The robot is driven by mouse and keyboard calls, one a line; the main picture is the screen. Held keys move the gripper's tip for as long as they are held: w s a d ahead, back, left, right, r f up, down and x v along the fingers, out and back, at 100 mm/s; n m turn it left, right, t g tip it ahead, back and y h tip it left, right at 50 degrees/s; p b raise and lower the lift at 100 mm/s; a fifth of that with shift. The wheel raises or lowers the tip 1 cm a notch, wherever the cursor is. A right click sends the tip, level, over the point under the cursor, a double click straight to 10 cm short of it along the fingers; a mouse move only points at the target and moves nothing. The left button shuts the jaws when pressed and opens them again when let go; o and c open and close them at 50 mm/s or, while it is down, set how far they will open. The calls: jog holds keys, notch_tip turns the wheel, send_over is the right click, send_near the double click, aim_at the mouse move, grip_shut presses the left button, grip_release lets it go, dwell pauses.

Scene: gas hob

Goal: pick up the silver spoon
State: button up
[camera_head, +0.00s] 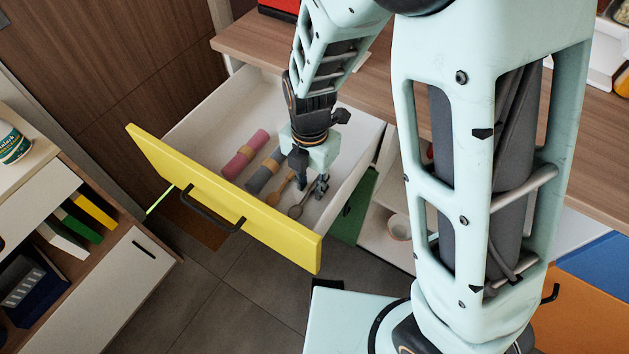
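The silver spoon (295,212) lies on the floor of the open drawer, near its right side, with its bowl toward the yellow front. Its handle runs back and up under my gripper (311,189), which partly hides it. My gripper points down into the drawer, over the handle. Its two fingers are apart, one to each side of the handle as seen from here. I cannot tell whether either finger touches the spoon.
A wooden spoon (275,196) lies just left of the silver spoon. Farther left are a grey roll (263,175) and a pink roll (242,158). The drawer's yellow front (220,200) has a dark handle (210,211), and its right wall (357,172) is close to my gripper.

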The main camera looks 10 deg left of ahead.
grip_shut()
jog(key=shift+r, duration=0.1)
